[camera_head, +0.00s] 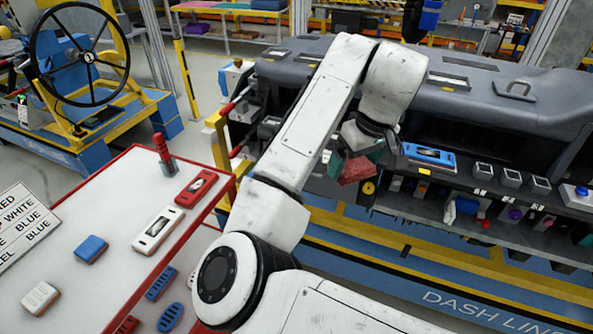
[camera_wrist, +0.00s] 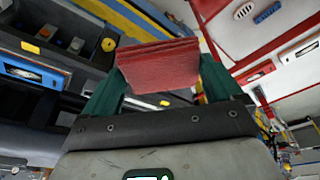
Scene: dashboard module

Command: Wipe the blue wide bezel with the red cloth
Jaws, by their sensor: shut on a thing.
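The blue wide bezel (camera_head: 430,154) sits on the front of the grey dashboard, just right of my gripper in the head view. It also shows at the left edge of the wrist view (camera_wrist: 28,73). The red cloth (camera_head: 357,170) is a folded pad between the green fingers of my gripper (camera_head: 356,157). In the wrist view the cloth (camera_wrist: 158,67) spans the gap between both fingers. My gripper is shut on the cloth and holds it in front of the dashboard, apart from the bezel. My arm hides part of the dashboard's left side.
A white table with red edges (camera_head: 105,185) stands at left. It holds a red bezel (camera_head: 196,188), a white bezel (camera_head: 158,230) and a blue block (camera_head: 91,249). A shelf of small parts (camera_head: 455,205) runs below the dashboard. A steering wheel rig (camera_head: 85,60) stands behind.

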